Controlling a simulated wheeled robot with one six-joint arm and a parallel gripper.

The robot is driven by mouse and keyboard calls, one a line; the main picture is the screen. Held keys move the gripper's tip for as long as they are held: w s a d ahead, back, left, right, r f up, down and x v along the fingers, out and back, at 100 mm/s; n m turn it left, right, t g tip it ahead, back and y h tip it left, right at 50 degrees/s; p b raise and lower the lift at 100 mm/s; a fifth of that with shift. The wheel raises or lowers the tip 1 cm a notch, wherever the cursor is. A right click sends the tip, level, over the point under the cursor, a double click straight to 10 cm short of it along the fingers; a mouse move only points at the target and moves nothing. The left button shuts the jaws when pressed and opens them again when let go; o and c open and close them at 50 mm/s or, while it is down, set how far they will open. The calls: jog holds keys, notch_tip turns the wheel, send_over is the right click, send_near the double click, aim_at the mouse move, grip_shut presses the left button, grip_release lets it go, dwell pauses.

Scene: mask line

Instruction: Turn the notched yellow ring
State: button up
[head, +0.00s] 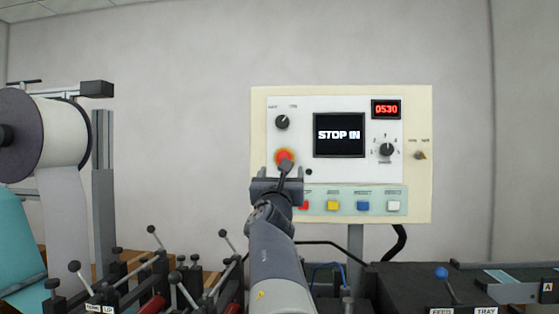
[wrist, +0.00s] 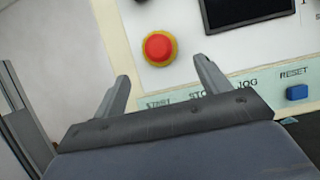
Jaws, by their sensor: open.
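A yellow ring (wrist: 175,52) surrounds the red mushroom button (wrist: 158,45) on the control panel in the wrist view; no notches can be made out. In the head view the red button (head: 284,156) shows just above my gripper (head: 278,181), with the ring (head: 276,161) as a thin yellow-orange edge around it. In the wrist view my gripper (wrist: 162,75) is open and empty, its two fingers spread below and to either side of the button. The fingers appear apart from the ring.
The panel (head: 441,160) also carries a screen (head: 339,135), a black knob (head: 282,122) above the button and a row of coloured push buttons (head: 333,206) below. A white roll (head: 60,130) stands at left. Machine levers (head: 158,257) rise at lower left.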

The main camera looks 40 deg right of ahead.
jog(key=shift+p+x, duration=1.35)
jog(key=shift+x, duration=2.1)
jog(key=c, duration=1)
jog(key=shift+o, duration=0.2)
